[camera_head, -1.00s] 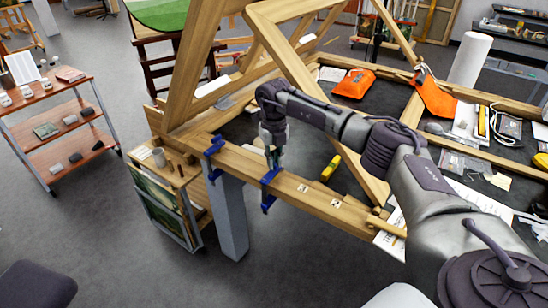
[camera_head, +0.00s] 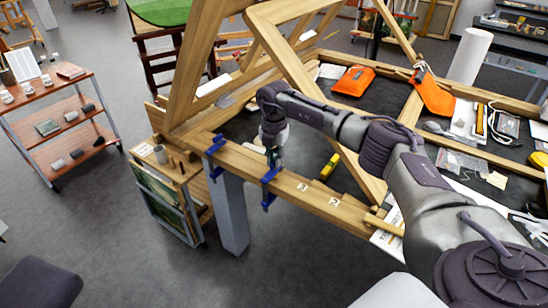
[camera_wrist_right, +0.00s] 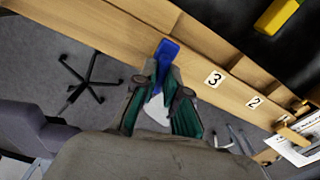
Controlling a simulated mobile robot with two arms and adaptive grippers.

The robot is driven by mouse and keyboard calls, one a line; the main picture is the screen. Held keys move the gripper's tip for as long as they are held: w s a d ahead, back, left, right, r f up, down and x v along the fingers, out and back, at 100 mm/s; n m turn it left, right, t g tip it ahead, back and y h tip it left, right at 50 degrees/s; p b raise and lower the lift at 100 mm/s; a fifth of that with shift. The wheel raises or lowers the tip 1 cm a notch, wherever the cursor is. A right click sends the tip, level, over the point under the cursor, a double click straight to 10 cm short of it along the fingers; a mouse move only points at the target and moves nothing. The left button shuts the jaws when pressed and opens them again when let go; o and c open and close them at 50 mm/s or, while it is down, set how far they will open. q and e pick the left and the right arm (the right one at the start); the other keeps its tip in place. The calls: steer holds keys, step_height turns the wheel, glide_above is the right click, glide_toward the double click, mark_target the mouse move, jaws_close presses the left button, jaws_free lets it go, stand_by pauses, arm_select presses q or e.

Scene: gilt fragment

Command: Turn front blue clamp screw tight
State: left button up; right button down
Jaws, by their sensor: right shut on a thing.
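The front blue clamp (camera_head: 268,188) grips the wooden front rail (camera_head: 320,198); its screw is mostly hidden by my gripper. My right gripper (camera_head: 273,158) points down at the top of this clamp and is shut on its screw. In the right wrist view the blue clamp (camera_wrist_right: 166,52) shows just beyond and between my green-padded fingers (camera_wrist_right: 162,92). A second blue clamp (camera_head: 214,147) sits on the rail further left. My left gripper is not in view.
A yellow tool (camera_head: 330,166) lies on the dark tabletop behind the rail. A slanted wooden frame (camera_head: 305,75) rises close behind my right arm. Orange pouches (camera_head: 354,81) lie further back. A small wooden cart (camera_head: 165,170) stands at the left.

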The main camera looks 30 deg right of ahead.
steer(key=shift+r+m, duration=0.1)
steer(key=shift+m, duration=0.2)
stand_by(0.4)
steer(key=c, duration=1.2)
jaws_free()
step_height(320, 180, up, 7)
steer(key=shift+r, duration=0.2)
